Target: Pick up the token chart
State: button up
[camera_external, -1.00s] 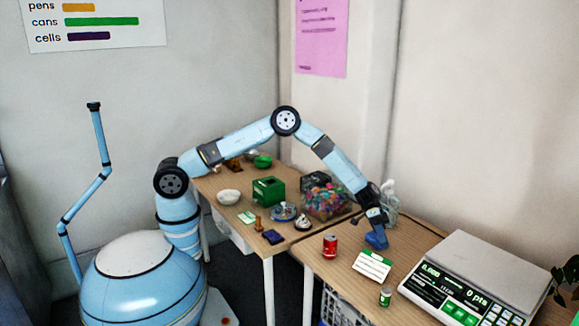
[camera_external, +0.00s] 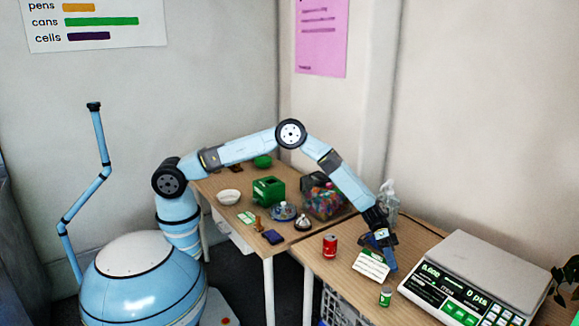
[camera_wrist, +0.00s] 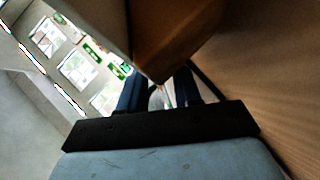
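The token chart, which I take to be the white card with a green header and printed lines (camera_external: 371,266), leans on the right-hand table in the external view. My gripper (camera_external: 383,257) is low over the table, at the card's upper right edge and partly behind it. In the wrist view the two blue fingers of my gripper (camera_wrist: 160,84) stand apart with a gap between them. A large shadowed brown and grey surface fills the top there; I cannot tell if it is the card's back. Contact with the card cannot be made out.
A red can (camera_external: 330,246) stands left of the card and a small green can (camera_external: 385,297) in front. A scale (camera_external: 478,280) takes up the right side. A clear bottle (camera_external: 389,203) stands behind my gripper. Several items crowd the left table (camera_external: 222,180).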

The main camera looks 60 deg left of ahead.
jog(key=shift+c, duration=0.3)
grip_shut()
jog(key=shift+r, duration=0.15)
